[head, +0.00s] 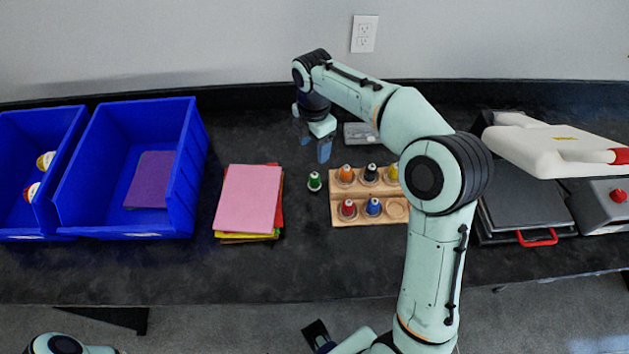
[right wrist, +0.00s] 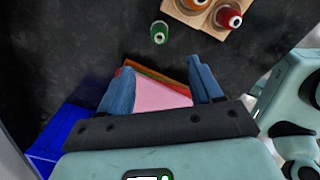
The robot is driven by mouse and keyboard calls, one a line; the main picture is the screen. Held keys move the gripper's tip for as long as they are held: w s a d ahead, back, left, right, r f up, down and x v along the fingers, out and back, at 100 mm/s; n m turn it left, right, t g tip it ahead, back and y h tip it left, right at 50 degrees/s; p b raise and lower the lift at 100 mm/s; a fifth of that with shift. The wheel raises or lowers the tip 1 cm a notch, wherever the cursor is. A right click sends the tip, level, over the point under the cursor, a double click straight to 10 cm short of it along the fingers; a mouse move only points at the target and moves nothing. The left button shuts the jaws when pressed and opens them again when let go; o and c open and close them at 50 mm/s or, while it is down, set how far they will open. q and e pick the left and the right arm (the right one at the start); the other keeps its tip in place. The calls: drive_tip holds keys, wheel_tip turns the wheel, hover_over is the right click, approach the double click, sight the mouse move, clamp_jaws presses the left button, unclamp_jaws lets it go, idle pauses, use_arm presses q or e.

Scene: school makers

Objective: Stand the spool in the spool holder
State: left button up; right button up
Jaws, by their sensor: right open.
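A green spool (head: 314,181) stands upright on the dark bench, just left of the wooden spool holder (head: 340,216) and apart from it. The holder has two rows. Orange (head: 345,174), black (head: 370,173) and yellow (head: 391,173) spools are at the back; red (head: 348,209) and blue (head: 374,206) are in front, and the front right place looks empty. My arm partly covers the holder's right side. My right gripper (head: 314,140) is open and empty, behind and above the green spool. The right wrist view shows the green spool (right wrist: 159,33) beyond the spread fingers (right wrist: 160,66).
Stacked coloured sheets (head: 248,199) lie left of the green spool. Blue bins (head: 125,225) stand at the left, one holding spools. A grey object (head: 360,134) lies behind the holder. A heat press (head: 525,205) stands at the right. The bench front is clear.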

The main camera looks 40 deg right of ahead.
drive_tip(key=b, duration=0.1)
hover_over(315, 174)
wheel_tip(315, 174, down, 8)
drive_tip(key=shift+a+r, duration=0.15)
drive_tip(key=f, duration=0.5)
drive_tip(key=shift+d+f+b, duration=0.2)
drive_tip(key=shift+f+b, duration=0.1)
clamp_jaws()
drive_tip(key=shift+r, duration=0.15)
wheel_tip(315, 174, up, 20)
drive_tip(key=p, duration=0.3)
